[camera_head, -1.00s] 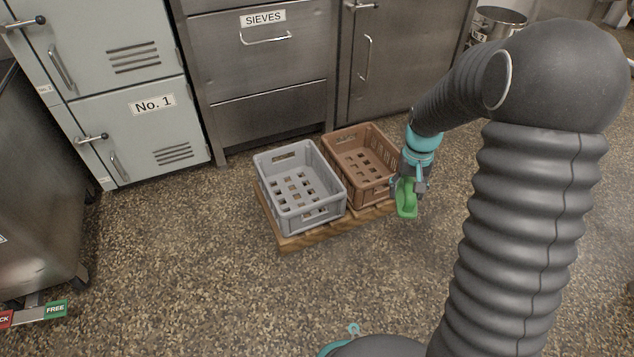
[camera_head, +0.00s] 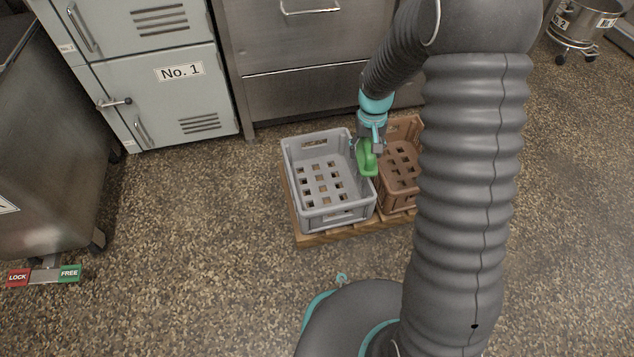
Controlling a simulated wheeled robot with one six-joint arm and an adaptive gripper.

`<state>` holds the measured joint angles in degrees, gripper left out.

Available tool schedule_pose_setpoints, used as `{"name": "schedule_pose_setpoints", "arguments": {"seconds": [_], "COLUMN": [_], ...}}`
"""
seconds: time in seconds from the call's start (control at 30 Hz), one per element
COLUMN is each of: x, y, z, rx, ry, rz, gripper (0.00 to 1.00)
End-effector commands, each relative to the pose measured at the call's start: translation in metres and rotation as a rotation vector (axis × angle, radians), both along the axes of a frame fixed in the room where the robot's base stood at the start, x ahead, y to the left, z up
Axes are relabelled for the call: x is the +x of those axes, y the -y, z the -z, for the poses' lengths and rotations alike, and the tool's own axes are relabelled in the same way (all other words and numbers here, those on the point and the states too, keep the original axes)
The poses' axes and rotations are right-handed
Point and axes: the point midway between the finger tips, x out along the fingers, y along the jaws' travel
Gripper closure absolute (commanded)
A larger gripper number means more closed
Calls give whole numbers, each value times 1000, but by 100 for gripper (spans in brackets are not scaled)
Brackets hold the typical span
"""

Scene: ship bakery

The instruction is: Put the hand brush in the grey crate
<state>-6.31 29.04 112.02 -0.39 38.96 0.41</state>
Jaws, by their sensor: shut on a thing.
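The hand brush (camera_head: 366,160) is green, and part of it shows below my gripper (camera_head: 368,146). My gripper is shut on it and points downward. The brush shows in front of the right wall of the grey crate (camera_head: 335,219), near the border with the brown crate; its exact height above the rims cannot be told. The grey crate is open at the top, has square holes in its floor and is empty. The bristles cannot be made out.
The brown crate (camera_head: 397,200) stands right of the grey one, partly hidden by my arm. Both stand on a low wooden pallet (camera_head: 318,239). Grey lockers (camera_head: 165,105) and steel cabinets (camera_head: 300,92) stand behind. A steel bin (camera_head: 50,180) is at left. The front floor is clear.

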Motion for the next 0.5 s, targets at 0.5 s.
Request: {"name": "schedule_pose_setpoints", "arguments": {"seconds": [0.5], "x": [-17], "y": [-98], "z": [93], "rx": [0], "ry": [-3], "rz": [-202], "gripper": [73]}}
